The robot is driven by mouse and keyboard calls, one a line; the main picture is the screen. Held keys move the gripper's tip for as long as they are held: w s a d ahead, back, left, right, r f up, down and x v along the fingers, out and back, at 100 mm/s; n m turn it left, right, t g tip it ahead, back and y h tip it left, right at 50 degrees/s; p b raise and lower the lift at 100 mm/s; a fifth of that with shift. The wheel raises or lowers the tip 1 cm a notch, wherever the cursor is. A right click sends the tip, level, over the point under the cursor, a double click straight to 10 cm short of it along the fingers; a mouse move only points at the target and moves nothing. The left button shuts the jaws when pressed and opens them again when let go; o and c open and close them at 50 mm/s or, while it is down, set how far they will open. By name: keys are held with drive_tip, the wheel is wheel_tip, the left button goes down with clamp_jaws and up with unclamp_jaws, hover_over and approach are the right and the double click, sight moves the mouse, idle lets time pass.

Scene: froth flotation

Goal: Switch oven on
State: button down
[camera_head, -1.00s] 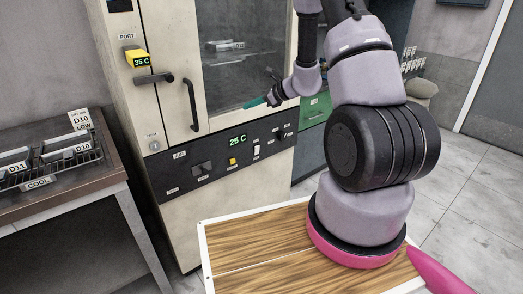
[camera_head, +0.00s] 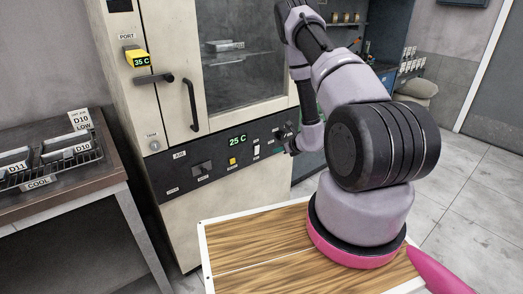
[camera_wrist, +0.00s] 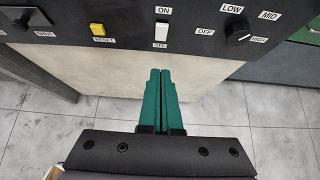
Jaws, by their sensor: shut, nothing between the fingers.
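The oven (camera_head: 222,222) is a tall cream cabinet with a glass door and a dark control panel (camera_head: 190,172). A white rocker switch (camera_head: 256,150) sits on the panel. In the wrist view the white switch (camera_wrist: 163,28) has an OFF label under it. My gripper (camera_wrist: 160,72) has green fingers, shut and empty. Its tips appear just below the switch in the picture; I cannot tell whether they touch the panel. In the head view my gripper (camera_head: 276,143) is by the panel's right end, partly hidden by my arm.
A yellow RESET button (camera_wrist: 98,29) is left of the switch and a black LOW/MID/HIGH knob (camera_wrist: 238,26) is right of it. The display (camera_head: 236,140) reads 25 C. A bench (camera_head: 80,190) with a wire rack stands at the left. Floor at the right is clear.

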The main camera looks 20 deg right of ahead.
drive_tip(key=shift+w, duration=0.1)
approach(257, 150)
drive_tip(key=x, duration=0.5)
drive_tip(key=shift+s+d+f, duration=0.15)
drive_tip(key=shift+s+f, duration=0.05)
drive_tip(key=shift+f, duration=0.2)
drive_tip(key=shift+w+r, duration=0.1)
drive_tip(key=shift+w, duration=0.45)
drive_tip(key=shift+a, duration=0.25)
